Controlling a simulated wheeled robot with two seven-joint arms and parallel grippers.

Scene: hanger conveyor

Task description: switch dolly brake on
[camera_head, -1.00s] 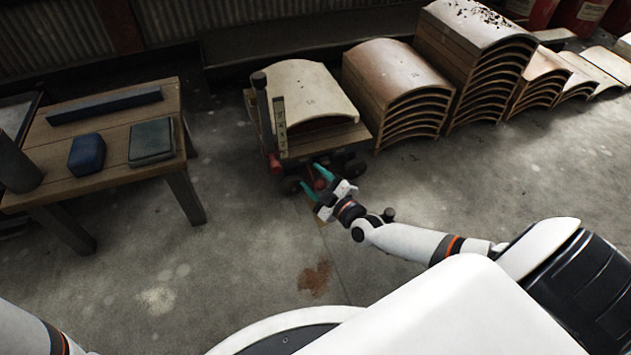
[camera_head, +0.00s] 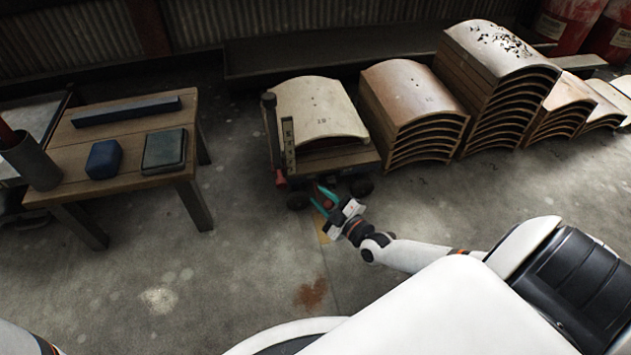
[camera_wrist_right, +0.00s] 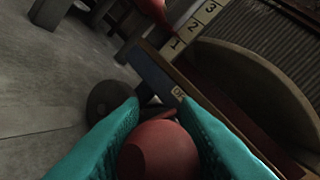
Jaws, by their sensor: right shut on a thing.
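The dolly (camera_head: 362,158) is a low wooden cart on dark wheels with a numbered post (camera_head: 290,145), and it carries a pale curved panel (camera_head: 318,108). A round red knob (camera_wrist_right: 158,150) sits low at its near side. My right gripper (camera_head: 324,197) has teal fingers and is shut on the red knob, with a finger on each side of it in the right wrist view. The fingers hide part of the knob, and its lever is mostly hidden. My left gripper is out of view; only a bit of my left arm shows at the lower left.
Stacks of curved panels (camera_head: 412,95) stand right of the dolly. A wooden table (camera_head: 75,142) at left holds a dark blue bar, two blocks and a grey cylinder (camera_head: 32,162). The concrete floor between the table and dolly is clear.

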